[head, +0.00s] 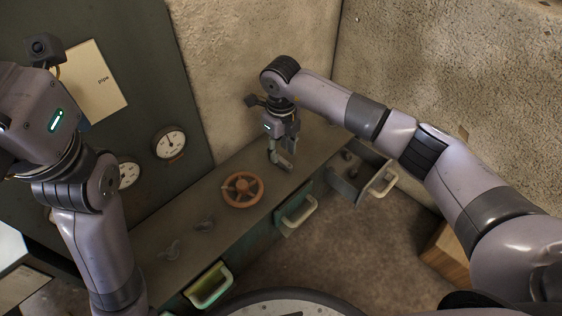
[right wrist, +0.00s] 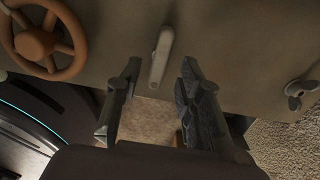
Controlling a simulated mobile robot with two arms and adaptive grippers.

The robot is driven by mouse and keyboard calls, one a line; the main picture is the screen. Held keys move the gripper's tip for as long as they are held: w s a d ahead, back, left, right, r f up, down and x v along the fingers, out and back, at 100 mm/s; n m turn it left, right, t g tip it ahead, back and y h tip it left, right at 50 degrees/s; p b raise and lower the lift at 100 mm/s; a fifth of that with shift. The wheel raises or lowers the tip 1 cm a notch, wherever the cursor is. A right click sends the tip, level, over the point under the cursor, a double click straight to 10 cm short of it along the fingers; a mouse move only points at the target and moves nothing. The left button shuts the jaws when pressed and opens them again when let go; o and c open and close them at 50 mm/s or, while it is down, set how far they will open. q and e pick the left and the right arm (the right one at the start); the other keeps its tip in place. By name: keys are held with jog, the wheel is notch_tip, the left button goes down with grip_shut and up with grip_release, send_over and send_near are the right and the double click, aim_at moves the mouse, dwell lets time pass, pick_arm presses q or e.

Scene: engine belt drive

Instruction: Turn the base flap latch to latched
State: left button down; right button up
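A pale narrow lever (right wrist: 161,55), which looks like the base flap latch, is on the grey-brown panel in the right wrist view, its long side nearly in line with my fingers. My right gripper (right wrist: 160,72) is open, with one finger on each side of the lever's near end; I cannot tell whether they touch it. In the head view my right gripper (head: 281,158) points down at the ledge, and I cannot separate the lever from the fingers there. My left gripper's housing (head: 45,115) is raised at the left; its fingers do not show.
An orange handwheel (head: 241,190) is on the ledge (head: 225,165), left of my right gripper. Handled drawers or bins (head: 296,214) line the front. Gauges (head: 169,143) are on the dark panel. A rough wall stands behind.

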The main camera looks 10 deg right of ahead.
aim_at(281, 159)
jog(key=shift+f+b, duration=0.5)
jog(key=shift+f, duration=1.15)
grip_shut()
